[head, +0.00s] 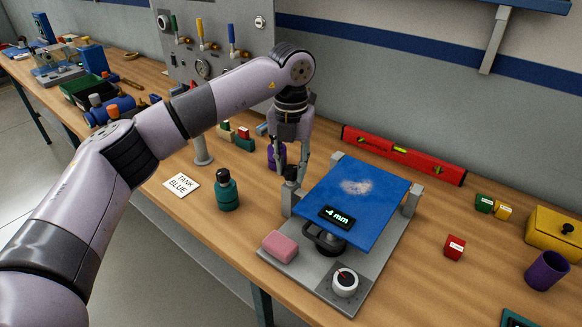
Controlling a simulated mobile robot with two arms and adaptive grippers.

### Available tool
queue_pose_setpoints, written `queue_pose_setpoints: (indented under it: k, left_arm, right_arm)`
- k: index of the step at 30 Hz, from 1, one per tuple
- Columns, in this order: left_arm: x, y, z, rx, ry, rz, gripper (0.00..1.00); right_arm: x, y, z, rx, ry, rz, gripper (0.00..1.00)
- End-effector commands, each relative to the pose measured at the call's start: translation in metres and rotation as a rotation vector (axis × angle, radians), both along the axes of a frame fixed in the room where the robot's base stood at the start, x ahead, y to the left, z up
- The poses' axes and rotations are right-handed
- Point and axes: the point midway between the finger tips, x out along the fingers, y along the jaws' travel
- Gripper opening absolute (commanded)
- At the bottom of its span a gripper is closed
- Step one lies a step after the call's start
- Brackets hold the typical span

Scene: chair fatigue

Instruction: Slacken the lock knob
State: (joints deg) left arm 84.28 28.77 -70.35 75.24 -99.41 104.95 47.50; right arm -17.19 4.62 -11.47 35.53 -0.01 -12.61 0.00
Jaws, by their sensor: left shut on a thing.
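My left gripper (293,164) comes down from above, fingers pointing down on both sides of a small black knob (291,174). It is shut on this knob, which looks like the lock knob and sits on top of a grey post at the left corner of a fixture. The fixture has a grey base plate (310,284) and a tilted blue plate (372,196) with a pale dusty patch. A small black display (337,217) on the blue plate reads about -4 mm. The fingers partly hide the knob. My right gripper is not in view.
A pink block (280,246), a black handwheel (325,239) and a white dial (345,283) are on the base plate. A teal bottle (227,191) stands left of it, a purple cup (276,154) close behind the gripper. A red level (403,155) lies behind the fixture.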

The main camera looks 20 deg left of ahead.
Motion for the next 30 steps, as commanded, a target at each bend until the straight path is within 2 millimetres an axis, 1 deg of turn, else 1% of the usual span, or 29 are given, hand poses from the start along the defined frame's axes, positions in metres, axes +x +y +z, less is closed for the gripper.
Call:
queue_pose_setpoints:
  k: [6, 15, 22, 30]
  left_arm:
    - [0.001, 0.0, 0.0, -0.001, -0.004, 0.202, 0.01]
    - [0.001, 0.0, 0.001, -0.001, -0.005, 0.432, 0.01]
    - [0.001, 0.0, 0.001, -0.001, -0.004, 0.541, 0.01]
    - [0.001, 0.0, 0.002, -0.002, -0.004, 0.592, 0.01]
  right_arm:
    - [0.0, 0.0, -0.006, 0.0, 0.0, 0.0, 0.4]
    - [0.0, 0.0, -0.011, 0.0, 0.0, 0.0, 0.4]
    - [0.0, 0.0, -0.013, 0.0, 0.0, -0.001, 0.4]
    - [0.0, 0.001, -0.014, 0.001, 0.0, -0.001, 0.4]
